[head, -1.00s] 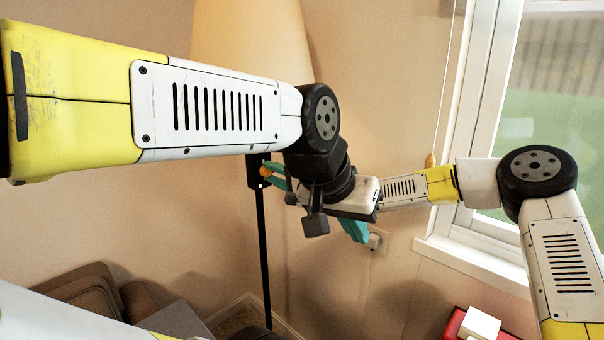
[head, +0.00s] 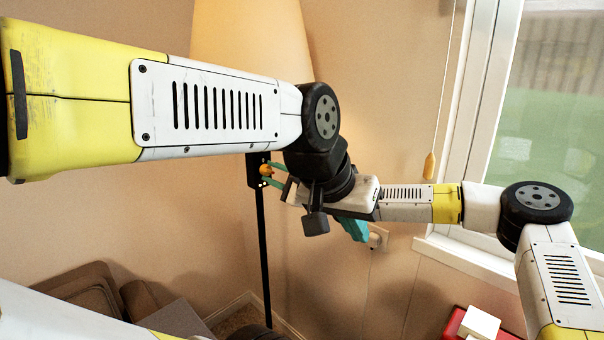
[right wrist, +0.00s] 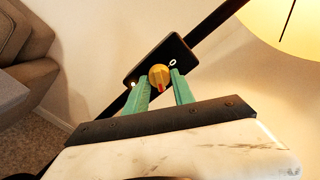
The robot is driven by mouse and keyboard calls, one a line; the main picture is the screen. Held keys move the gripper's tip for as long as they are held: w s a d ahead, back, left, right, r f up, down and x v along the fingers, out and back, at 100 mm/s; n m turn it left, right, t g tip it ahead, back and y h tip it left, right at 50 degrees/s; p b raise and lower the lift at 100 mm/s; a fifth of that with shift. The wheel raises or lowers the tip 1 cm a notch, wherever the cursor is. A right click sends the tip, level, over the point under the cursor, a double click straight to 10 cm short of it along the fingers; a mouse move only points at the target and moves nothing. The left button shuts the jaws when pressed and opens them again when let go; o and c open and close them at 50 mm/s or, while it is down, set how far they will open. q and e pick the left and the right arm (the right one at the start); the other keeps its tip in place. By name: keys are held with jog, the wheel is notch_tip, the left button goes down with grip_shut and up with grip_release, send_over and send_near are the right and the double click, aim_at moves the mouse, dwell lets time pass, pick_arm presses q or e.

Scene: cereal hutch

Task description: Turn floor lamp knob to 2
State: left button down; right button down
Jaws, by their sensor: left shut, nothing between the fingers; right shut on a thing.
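The floor lamp's orange knob (head: 266,170) sits on a black control box (head: 253,171) on the lamp's thin black pole (head: 264,250). In the right wrist view the knob (right wrist: 159,74) shows a red mark at its lower edge. A white ring mark and a small lit spot show on the box (right wrist: 180,52). My right gripper (head: 272,174) is shut on the knob, one teal finger on each side. My left gripper (head: 355,229) is shut and empty, lower and to the right, partly hidden behind my arm parts.
The lit cream lampshade (head: 250,40) is above, partly behind my arm. A window (head: 550,130) with a hanging cord pull (head: 429,166) is at right. A brown sofa (head: 85,290) is at lower left. A red item with a white box (head: 479,323) is at lower right.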

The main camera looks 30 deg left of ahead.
dwell(0.4)
jog(key=c, duration=1.1)
grip_release()
jog(key=v, duration=0.7)
jog(key=shift+d, duration=0.4)
jog(key=shift+s, duration=0.15)
